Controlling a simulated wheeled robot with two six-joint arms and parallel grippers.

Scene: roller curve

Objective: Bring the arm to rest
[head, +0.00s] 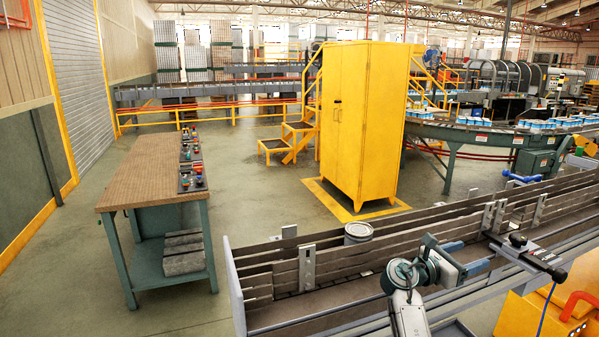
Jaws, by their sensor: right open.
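My right arm (411,312) rises from the bottom edge, right of centre, and bends at a grey-green joint. My right gripper (472,257) points to the right over the near conveyor (335,285). Its two bluish fingers are apart, and nothing shows between them. My left gripper is not in the picture.
A grey round can (358,232) stands at the conveyor's far rail, left of the gripper. A black-handled clamp (530,255) sits to the gripper's right. A workbench (145,175) stands at left and a yellow cabinet (360,125) behind. The floor between them is clear.

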